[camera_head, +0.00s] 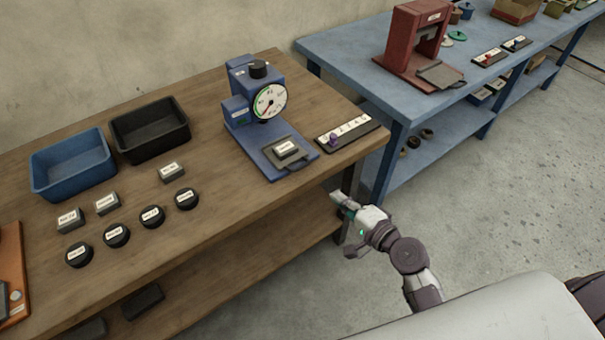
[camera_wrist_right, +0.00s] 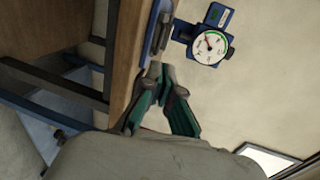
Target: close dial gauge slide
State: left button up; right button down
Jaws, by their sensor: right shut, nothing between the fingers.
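The blue dial gauge (camera_head: 258,95) stands upright on the wooden table, its round white dial facing the front. Its slide (camera_head: 289,152), a dark grey plate with a handle at the front, sits out on the blue base and carries a small labelled block (camera_head: 287,147). The gauge also shows sideways in the right wrist view (camera_wrist_right: 208,45). My right gripper (camera_head: 338,203) is shut and empty, in front of the table's front edge, below and to the right of the slide, and apart from it. It also shows in the wrist view (camera_wrist_right: 156,72). My left gripper is not in view.
A strip with a purple slider (camera_head: 334,139) lies right of the gauge. Several black discs (camera_head: 117,235) and grey blocks (camera_head: 106,204), a blue bin (camera_head: 72,165) and a black bin (camera_head: 150,130) stand left. A blue bench (camera_head: 340,45) with a red press (camera_head: 412,45) stands behind right.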

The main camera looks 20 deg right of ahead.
jog(key=r+x, duration=0.1)
jog(key=x, duration=0.3)
jog(key=p, duration=0.1)
send_near(283, 146)
jog(key=s+f, duration=0.1)
jog(key=s+d+f, duration=0.1)
jog(key=s, duration=0.1)
jog(key=shift+f, duration=0.15)
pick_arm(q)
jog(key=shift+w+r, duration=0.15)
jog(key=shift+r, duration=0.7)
pick_arm(e)
jog(key=shift+x, duration=0.8)
jog(key=b+x, duration=0.1)
jog(key=x, duration=0.3)
jog(key=r+b+x, duration=0.1)
jog(key=x, duration=0.2)
jog(key=r+b+x, duration=0.1)
jog(key=b+x, duration=0.1)
jog(key=x, duration=0.2)
jog(key=shift+w+a+f, duration=0.1)
jog(key=shift+w, duration=0.45)
jog(key=shift+r, duration=0.25)
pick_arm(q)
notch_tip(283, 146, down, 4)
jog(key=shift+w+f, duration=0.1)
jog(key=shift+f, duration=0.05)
pick_arm(e)
jog(key=shift+r, duration=0.1)
jog(key=shift+r, duration=0.1)
